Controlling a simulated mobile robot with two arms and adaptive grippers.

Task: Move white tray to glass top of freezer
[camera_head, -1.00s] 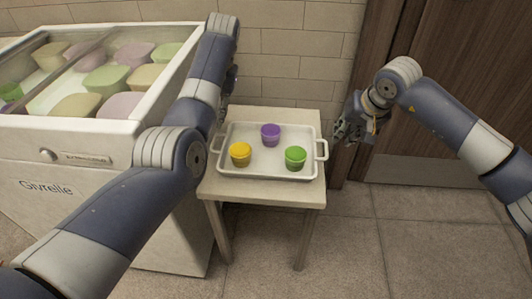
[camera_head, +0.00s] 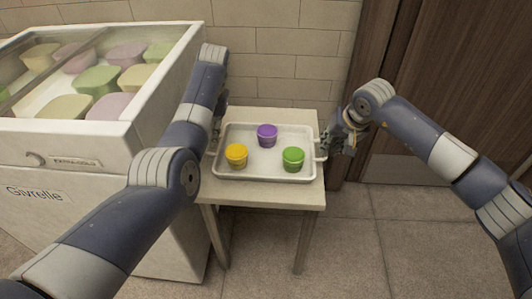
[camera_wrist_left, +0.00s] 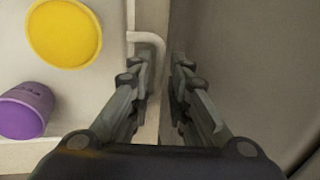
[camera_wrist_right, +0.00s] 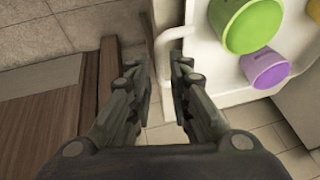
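The white tray (camera_head: 265,178) lies flat on a small table, holding a yellow cup (camera_head: 236,156), a purple cup (camera_head: 267,135) and a green cup (camera_head: 293,158). The freezer (camera_head: 70,155) stands to the left, its glass top (camera_head: 85,75) showing pastel tubs below. My left gripper (camera_wrist_left: 162,65) is open at the tray's left handle (camera_wrist_left: 148,38), which runs between its fingers. My arm mostly hides it in the head view. My right gripper (camera_wrist_right: 161,65) is open, with its fingers around the right handle (camera_wrist_right: 175,34). Neither grip looks closed.
The small table (camera_head: 270,195) stands against a tiled wall (camera_head: 285,65), close beside the freezer. The freezer top is higher than the table. A brown wooden door (camera_head: 470,80) is at the right. The floor (camera_head: 370,245) in front is clear.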

